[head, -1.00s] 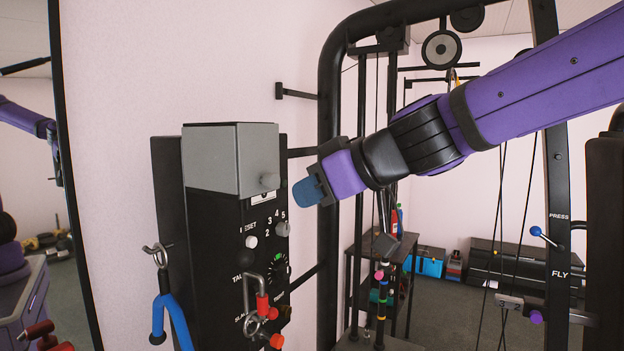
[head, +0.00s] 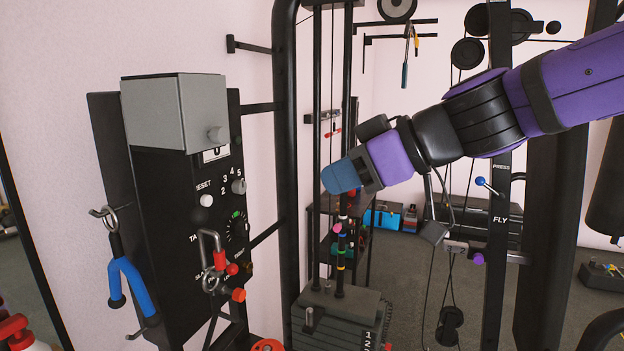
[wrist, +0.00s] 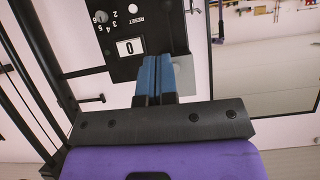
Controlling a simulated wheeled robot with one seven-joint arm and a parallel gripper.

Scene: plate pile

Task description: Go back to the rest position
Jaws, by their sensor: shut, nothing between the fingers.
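My gripper (head: 341,177) shows right of the middle in the head view, at the end of my purple arm, with blue fingertips pointing left. Its blue fingers are together and empty in the wrist view (wrist: 154,78). The black control box (head: 190,190) with a grey top hangs at the left, apart from my gripper in the head view. Its dial numbers, RESET button (head: 206,200) and a small counter show there. In the wrist view the box's panel (wrist: 140,35) appears upside down beyond the fingers, and the counter reads 0.
A weight stack (head: 340,318) with black uprights stands below and behind my gripper. A cable machine post (head: 500,200) stands behind my arm. Grey floor shows at the right.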

